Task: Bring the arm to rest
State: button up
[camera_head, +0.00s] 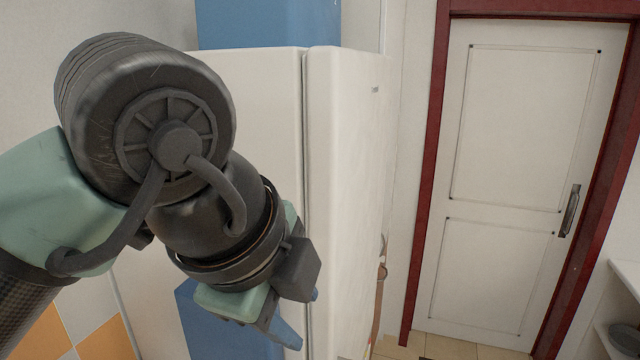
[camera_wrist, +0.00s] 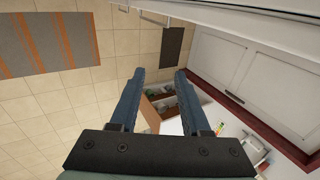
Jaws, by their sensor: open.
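My arm is bent across the left side of the head view, in front of a white fridge-like cabinet (camera_head: 255,90). My gripper (camera_head: 290,338) points downward at the lower middle of that view, partly hidden behind my own wrist. In the wrist view my gripper (camera_wrist: 159,73) shows two blue fingers set well apart with nothing held between them. Whether any part of the arm touches the cabinet cannot be told.
A white door (camera_head: 510,180) with a dark red frame is at the right. White shelves (camera_head: 625,290) stand at the lower right. The wrist view shows tiled floor (camera_wrist: 60,110), a striped mat (camera_wrist: 45,45) and a small shelf (camera_wrist: 165,100) holding items.

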jog(key=w+d+r+n+t+h+b, duration=0.1)
jog(key=w+d+r+t+h+b, duration=0.15)
jog(key=w+d, duration=0.2)
jog(key=w+d+r+n+t+h+b, duration=0.1)
jog(key=w+d+n+t+h+b, duration=0.1)
jog(key=w+d+t+h, duration=0.3)
jog(key=s+d+r+n+t+b, duration=0.3)
jog(key=s+r+n+t+b, duration=0.1)
jog(key=s+r+t, duration=0.15)
jog(key=s+a+n+t+y+b, duration=0.5)
jog(key=s+a+n+t+y, duration=0.2)
jog(key=n, duration=0.8)
jog(key=a+t+y, duration=0.2)
jog(key=a+y, duration=0.1)
jog(key=shift+a+f+b, duration=0.15)
jog(key=shift+a+b, duration=0.1)
jog(key=shift+b, duration=0.1)
